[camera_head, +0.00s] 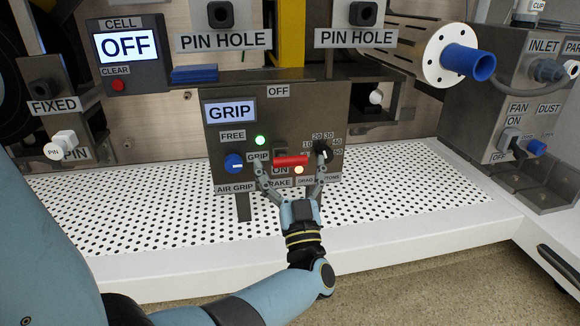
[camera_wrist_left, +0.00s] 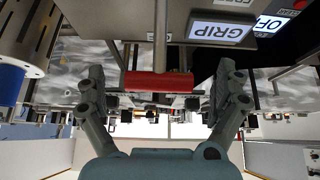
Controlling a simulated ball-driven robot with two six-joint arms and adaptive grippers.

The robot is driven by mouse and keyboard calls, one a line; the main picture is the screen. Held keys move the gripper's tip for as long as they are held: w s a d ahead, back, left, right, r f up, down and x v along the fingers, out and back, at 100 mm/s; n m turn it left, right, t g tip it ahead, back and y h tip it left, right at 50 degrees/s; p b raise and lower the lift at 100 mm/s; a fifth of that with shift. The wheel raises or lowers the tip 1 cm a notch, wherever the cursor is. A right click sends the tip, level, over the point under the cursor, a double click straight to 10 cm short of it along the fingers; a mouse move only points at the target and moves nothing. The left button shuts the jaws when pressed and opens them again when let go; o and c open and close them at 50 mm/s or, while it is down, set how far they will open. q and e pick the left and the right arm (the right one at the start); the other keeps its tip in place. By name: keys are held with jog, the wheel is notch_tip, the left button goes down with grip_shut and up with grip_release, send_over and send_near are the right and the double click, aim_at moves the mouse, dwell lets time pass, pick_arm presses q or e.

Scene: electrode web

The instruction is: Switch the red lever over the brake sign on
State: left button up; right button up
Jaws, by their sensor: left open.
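The red lever (camera_head: 291,160) is a level red bar on the front of the grey control box. In the head view it shows just above the ON sign (camera_head: 280,170) and well below the OFF sign (camera_head: 278,91). The brake sign (camera_head: 279,183) is partly hidden behind my left gripper (camera_head: 291,166). That gripper is open, one finger at each end of the bar. In the left wrist view the red lever (camera_wrist_left: 160,82) lies between the spread fingers of my left gripper (camera_wrist_left: 160,88), with a gap at both ends. My right gripper is out of view.
The box also bears a GRIP display (camera_head: 230,111), a blue knob (camera_head: 234,163), a lit green lamp (camera_head: 260,140) and a black dial (camera_head: 322,150) close to my gripper's right finger. A white perforated shelf (camera_head: 420,205) spreads below, mostly clear.

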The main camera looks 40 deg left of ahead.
pick_arm(q)
jog(key=v, duration=0.7)
jog(key=shift+d+f, duration=0.15)
jog(key=shift+f, duration=0.05)
jog(key=shift+s, duration=0.15)
